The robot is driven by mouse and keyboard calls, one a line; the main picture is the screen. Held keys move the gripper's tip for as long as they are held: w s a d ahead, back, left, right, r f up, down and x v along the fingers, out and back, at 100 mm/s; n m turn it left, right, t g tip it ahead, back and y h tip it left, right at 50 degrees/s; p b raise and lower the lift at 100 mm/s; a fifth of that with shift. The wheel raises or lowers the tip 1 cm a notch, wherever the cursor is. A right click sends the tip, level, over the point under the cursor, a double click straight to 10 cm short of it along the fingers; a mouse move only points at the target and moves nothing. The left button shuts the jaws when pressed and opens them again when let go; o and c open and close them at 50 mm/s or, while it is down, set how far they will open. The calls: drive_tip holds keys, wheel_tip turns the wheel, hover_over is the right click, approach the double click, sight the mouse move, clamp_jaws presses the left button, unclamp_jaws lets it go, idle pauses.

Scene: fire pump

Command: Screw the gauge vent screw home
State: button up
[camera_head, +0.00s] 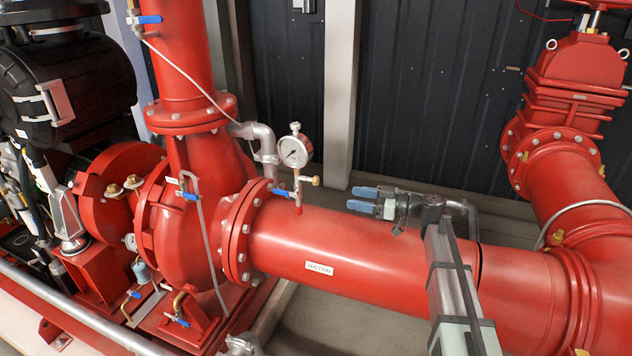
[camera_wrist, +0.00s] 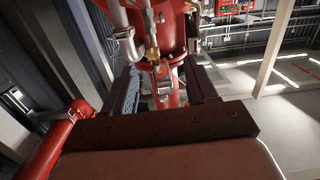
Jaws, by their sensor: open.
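A round white-faced pressure gauge (camera_head: 295,151) stands on a short stem on the red suction pipe. A small brass knob (camera_head: 315,181) sticks out to the right from the stem, and a silver knob (camera_head: 295,127) stands on the gauge's top. I cannot tell for certain which is the vent screw. My gripper (camera_head: 350,198) is open and empty, to the right of the brass knob and apart from it, with blue-padded fingers pointing left. In the wrist view, a brass fitting (camera_wrist: 152,53) shows ahead between the spread fingers, slightly left of centre.
The red suction pipe (camera_head: 385,248) runs below my gripper. A blue-handled valve lever (camera_head: 279,191) sits left of the stem. A grey bent pipe (camera_head: 264,142) and the large red pump casing (camera_head: 184,230) stand further left. Space between my fingertips and the brass knob looks clear.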

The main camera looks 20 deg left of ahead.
sight(318, 181)
drive_tip(key=shift+y, duration=0.3)
drive_tip(key=a, duration=0.4)
drive_tip(key=w+a+r, duration=0.1)
drive_tip(key=a, duration=0.4)
drive_tip(key=a+r, duration=0.1)
drive_tip(key=a, duration=0.4)
drive_tip(key=shift+w, duration=0.35)
drive_tip(key=shift+c, duration=0.2)
drive_tip(key=c, duration=1)
